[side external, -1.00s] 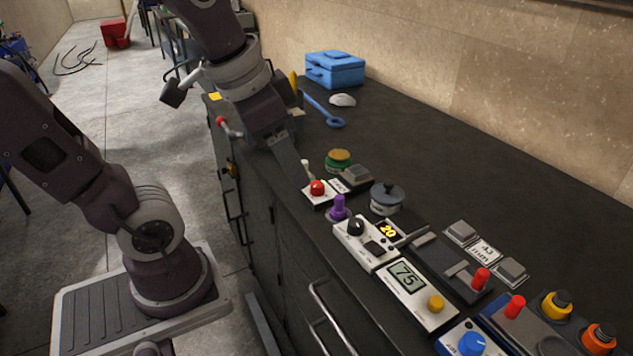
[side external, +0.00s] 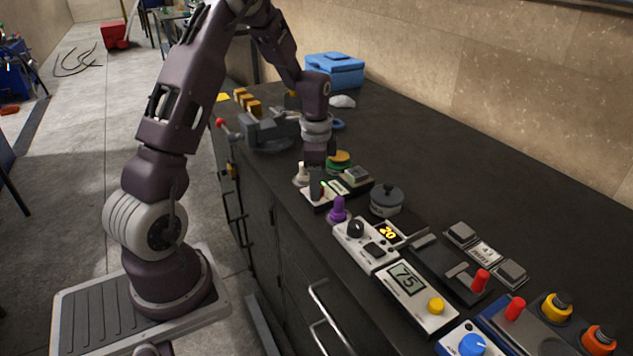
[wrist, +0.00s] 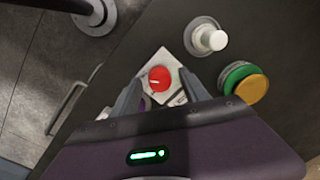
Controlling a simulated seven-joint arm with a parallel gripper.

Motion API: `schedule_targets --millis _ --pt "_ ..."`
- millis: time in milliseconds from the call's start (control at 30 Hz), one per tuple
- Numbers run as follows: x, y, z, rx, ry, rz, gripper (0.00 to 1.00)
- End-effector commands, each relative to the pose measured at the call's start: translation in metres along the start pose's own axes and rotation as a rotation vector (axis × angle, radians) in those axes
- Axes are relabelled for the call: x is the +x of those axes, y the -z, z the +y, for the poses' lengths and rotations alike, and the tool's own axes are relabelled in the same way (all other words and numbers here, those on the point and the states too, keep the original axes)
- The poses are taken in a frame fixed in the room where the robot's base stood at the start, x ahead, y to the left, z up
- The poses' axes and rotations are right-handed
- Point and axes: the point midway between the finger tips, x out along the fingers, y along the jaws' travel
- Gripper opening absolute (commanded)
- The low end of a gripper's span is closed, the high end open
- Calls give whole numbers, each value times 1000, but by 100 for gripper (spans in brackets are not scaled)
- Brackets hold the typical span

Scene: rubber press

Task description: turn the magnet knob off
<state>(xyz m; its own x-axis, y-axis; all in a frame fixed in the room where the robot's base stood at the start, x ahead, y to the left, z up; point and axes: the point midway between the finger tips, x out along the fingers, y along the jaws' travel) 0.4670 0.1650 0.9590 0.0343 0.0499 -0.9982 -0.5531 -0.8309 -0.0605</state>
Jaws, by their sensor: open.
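A round red knob (wrist: 159,78) with a white mark sits on a white plate (wrist: 146,64) in the wrist view. The plate's lettering is too small to read. My gripper (wrist: 160,82) is open, with one finger on each side of the knob. I cannot tell whether either finger touches it. In the side view my gripper (side external: 318,185) points down over the white plate (side external: 310,197) and hides the red knob.
A white knob (wrist: 212,40) and a green-and-yellow button (wrist: 244,83) stand close to the right in the wrist view. A purple knob (side external: 338,209) and a dial box (side external: 366,245) stand in front in the side view. A grey vise (side external: 268,133) is behind.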

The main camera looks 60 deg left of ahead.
Motion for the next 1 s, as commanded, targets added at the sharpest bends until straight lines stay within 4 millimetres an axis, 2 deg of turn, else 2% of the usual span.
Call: schedule_targets --millis 200,467,500,767,1000 --pt "1 0 0 0 0 0 53" --pt "0 0 0 0 0 0 2" --pt "0 0 0 0 1 0 0" --pt "0 0 0 -25 1 -2 0" --pt "0 0 0 -153 0 -10 0"
